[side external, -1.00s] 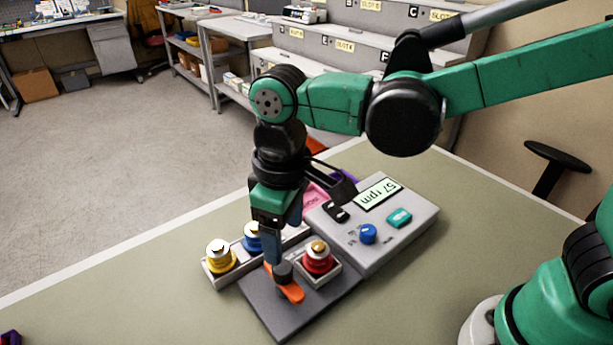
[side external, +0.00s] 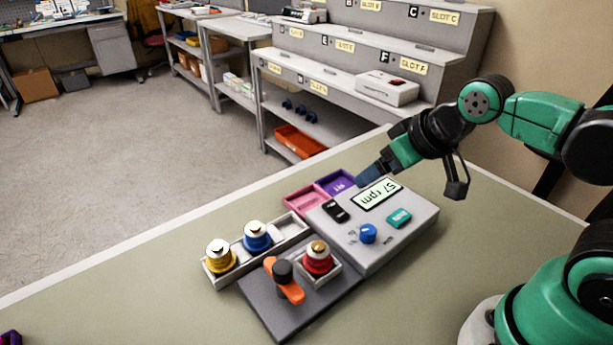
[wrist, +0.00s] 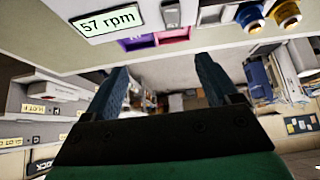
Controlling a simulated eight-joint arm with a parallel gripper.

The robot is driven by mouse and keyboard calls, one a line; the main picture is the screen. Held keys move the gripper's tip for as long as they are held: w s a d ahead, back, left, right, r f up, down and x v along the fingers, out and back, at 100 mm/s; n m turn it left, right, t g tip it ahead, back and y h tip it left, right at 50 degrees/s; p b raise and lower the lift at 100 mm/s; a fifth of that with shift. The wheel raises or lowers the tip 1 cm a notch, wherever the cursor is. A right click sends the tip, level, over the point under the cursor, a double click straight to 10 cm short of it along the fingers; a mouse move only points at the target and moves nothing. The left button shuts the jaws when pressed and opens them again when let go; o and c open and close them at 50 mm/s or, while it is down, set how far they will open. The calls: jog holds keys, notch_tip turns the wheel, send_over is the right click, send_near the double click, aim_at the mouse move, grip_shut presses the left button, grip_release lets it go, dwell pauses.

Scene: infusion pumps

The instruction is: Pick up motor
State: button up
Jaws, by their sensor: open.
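Three round pieces with metal tops, which look like motors, stand on the table: a yellow one (side external: 220,256) and a blue one (side external: 257,238) in a light tray (side external: 292,229), and a red one (side external: 318,259) in a small holder. I cannot tell which one the task means. The wrist view shows blue (wrist: 250,16) and yellow (wrist: 287,14) pieces at its top right. My gripper (side external: 367,178) is open and empty, up beside the pump's display. Its two fingers (wrist: 163,72) are spread apart in the wrist view.
The grey pump box (side external: 375,240) has a display reading 57 rpm (side external: 377,194) and knobs. An orange lever (side external: 288,288) sits on a dark plate (side external: 275,318). Pink (side external: 303,201) and purple (side external: 336,184) bins lie behind. Stepped slot shelves (side external: 370,60) stand farther back.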

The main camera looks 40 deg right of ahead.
jog(key=shift+a, duration=0.1)
jog(key=n+g+y, duration=0.4)
jog(key=n, duration=0.7)
send_near(320, 245)
jog(key=x, duration=0.5)
jog(key=shift+w+a, duration=0.15)
jog(key=shift+w, duration=0.05)
jog(key=shift+x, duration=2.65)
jog(key=shift+s+f, duration=0.1)
jog(key=shift+s, duration=0.1)
grip_shut()
